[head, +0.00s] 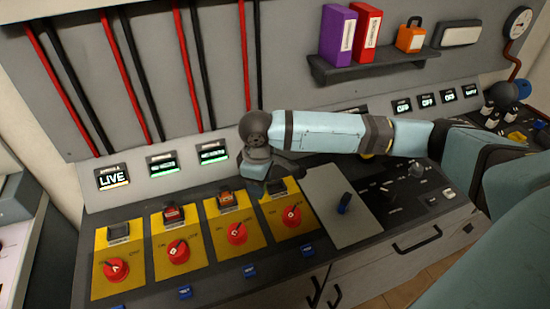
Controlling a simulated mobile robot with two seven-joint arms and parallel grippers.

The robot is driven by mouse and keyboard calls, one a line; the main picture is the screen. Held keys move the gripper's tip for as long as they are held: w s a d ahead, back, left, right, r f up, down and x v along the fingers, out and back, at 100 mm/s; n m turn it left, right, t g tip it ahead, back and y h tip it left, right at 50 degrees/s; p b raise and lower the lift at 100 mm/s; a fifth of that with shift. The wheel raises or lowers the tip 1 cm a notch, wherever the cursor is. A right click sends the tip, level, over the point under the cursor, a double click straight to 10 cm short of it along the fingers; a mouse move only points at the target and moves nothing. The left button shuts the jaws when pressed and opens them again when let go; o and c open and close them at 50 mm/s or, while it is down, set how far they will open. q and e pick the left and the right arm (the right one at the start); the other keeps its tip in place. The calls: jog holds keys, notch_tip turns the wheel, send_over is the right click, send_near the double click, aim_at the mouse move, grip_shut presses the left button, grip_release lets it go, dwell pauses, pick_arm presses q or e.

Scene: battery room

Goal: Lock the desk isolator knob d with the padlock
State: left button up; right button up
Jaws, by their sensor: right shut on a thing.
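The desk has a row of several red knobs on yellow plates. I take the rightmost red knob (291,215) for knob d; its plate letter is too small to read. A dark block (277,187) sits at the top of that plate. My right gripper (268,188) is pointed down at the top of this plate, behind the knob. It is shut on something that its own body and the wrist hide. An orange thing with a dark loop (410,39), shaped like a padlock, stands on the shelf. My left gripper is out of view.
The other red knobs (237,233) stand to the left, under lit displays (163,164); the leftmost display (113,177) reads LIVE. The shelf (375,66) also holds purple and red binders.

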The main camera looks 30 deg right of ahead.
jog(key=w+d+f+n+p, duration=0.1)
jog(key=w+d+f+n, duration=0.3)
jog(key=n, duration=0.9)
jog(key=w+d+f+n, duration=0.1)
jog(key=w+d+n, duration=0.35)
jog(key=n, duration=0.85)
jog(key=f+b, duration=0.1)
jog(key=d+f+b, duration=0.1)
jog(key=f+b, duration=0.1)
jog(key=s+f+b, duration=0.1)
jog(key=f+b, duration=0.1)
jog(key=shift+d+f, duration=0.2)
jog(key=shift+d, duration=0.1)
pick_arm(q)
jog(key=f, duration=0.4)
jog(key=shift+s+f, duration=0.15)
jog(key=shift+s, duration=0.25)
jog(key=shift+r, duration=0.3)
pick_arm(e)
jog(key=shift+m, duration=0.3)
pick_arm(q)
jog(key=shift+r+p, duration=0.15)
jog(key=shift+p, duration=0.25)
pick_arm(e)
jog(key=shift+r, duration=0.1)
pick_arm(q)
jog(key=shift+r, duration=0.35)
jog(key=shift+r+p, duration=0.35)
jog(key=shift+p, duration=0.25)
